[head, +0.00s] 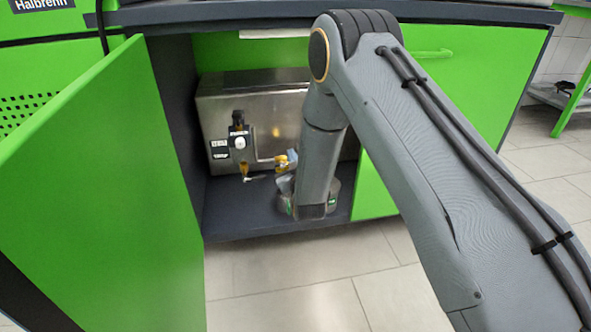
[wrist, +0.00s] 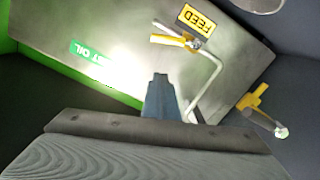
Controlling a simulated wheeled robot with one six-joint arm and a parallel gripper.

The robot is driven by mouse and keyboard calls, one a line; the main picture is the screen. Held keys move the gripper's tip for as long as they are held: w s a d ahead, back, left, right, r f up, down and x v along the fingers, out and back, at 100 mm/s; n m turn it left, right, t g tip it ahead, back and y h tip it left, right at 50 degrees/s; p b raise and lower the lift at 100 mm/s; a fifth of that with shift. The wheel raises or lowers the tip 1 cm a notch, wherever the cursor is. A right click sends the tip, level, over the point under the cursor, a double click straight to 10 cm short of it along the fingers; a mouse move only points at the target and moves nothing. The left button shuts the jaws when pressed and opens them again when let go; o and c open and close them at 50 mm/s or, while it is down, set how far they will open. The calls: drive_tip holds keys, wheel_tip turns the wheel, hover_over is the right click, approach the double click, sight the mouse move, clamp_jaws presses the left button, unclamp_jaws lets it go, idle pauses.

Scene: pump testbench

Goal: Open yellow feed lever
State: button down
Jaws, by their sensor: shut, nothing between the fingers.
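The yellow feed lever (wrist: 172,40) sits on a metal valve beside the yellow FEED label (wrist: 196,20), which appears upside down in the wrist view. In the head view, a yellow part that looks like this lever (head: 292,157) shows left of my arm. My gripper (wrist: 161,80) is shut and empty, with its blue-grey fingertips pointing towards the steel panel. In the wrist view the fingertips are below the lever and appear apart from it. In the head view my arm hides much of the gripper.
A bent metal pipe (wrist: 212,85) runs from the feed valve. A second yellow handle (wrist: 254,98) is at right in the wrist view. The steel box (head: 262,90) stands inside the cabinet. The open green door (head: 100,190) bounds the left side.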

drive_tip(key=shift+w+d+f+b, duration=0.15)
drive_tip(key=shift+w+f+b, duration=0.3)
drive_tip(key=shift+f, duration=0.15)
drive_tip(key=shift+w+d+f+b, duration=0.1)
drive_tip(key=shift+w+f+b, duration=0.25)
drive_tip(key=shift+f, duration=0.3)
drive_tip(key=shift+w+d+f+b, duration=0.15)
drive_tip(key=shift+w+f+b, duration=0.2)
drive_tip(key=shift+f+b, duration=0.2)
drive_tip(key=shift+a, duration=0.1)
